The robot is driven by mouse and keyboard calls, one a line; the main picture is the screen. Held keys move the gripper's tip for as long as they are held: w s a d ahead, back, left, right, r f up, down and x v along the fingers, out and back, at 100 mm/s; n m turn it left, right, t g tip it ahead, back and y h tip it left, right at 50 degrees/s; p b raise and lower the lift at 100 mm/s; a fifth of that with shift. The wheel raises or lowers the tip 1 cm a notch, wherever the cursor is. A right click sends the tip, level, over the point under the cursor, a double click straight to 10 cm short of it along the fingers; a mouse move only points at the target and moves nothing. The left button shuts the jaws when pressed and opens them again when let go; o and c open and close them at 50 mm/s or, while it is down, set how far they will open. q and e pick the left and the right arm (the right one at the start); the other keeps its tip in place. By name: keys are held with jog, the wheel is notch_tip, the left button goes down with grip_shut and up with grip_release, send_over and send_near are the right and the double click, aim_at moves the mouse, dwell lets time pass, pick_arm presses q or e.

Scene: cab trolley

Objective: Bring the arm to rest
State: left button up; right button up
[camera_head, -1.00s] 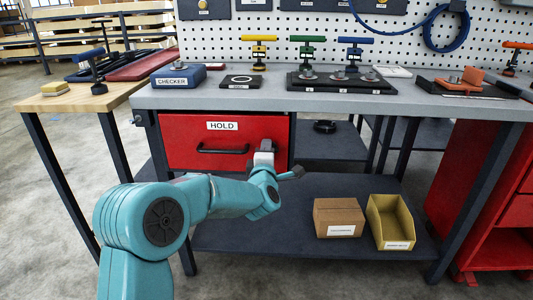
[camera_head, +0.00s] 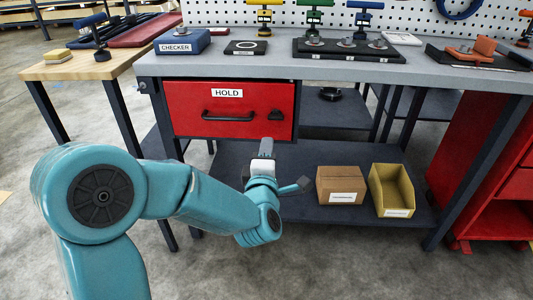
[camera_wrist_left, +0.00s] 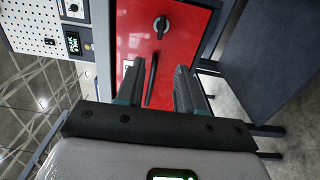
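My left arm reaches in from the left in the head view. Its gripper (camera_head: 266,148) is in front of the lower edge of the red HOLD drawer (camera_head: 188,108), apart from its black handle (camera_head: 228,118). In the left wrist view the two fingers of the gripper (camera_wrist_left: 158,80) stand apart with nothing held between them. The drawer handle (camera_wrist_left: 151,80) shows in the gap, farther off. The drawer looks shut. My right gripper is not in view.
The grey workbench (camera_head: 220,62) carries a blue CHECKER box (camera_head: 182,42) and a black fixture board (camera_head: 350,52). On the lower shelf (camera_head: 310,208) stand a cardboard box (camera_head: 340,185) and a yellow bin (camera_head: 391,190). A red cabinet (camera_head: 480,170) is at the right.

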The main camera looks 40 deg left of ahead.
pick_arm(q)
jog(key=shift+s+d, duration=0.25)
jog(key=shift+s, duration=0.2)
notch_tip(320, 180, down, 17)
jog(key=d+m+g+h, duration=0.3)
jog(key=s+d+f+m+g+h, duration=0.4)
jog(key=s+d+f+m, duration=0.25)
jog(key=f, duration=0.45)
jog(key=s+d+f+m+g+h, duration=0.45)
jog(key=s+d+f, duration=0.25)
jog(key=f, duration=0.3)
jog(key=s+d+f+m+g+h, duration=0.2)
jog(key=s+d+m+g, duration=0.15)
jog(key=s+m, duration=0.45)
notch_tip(320, 180, up, 32)
jog(key=s+d+p, duration=0.1)
jog(key=p, duration=3.1)
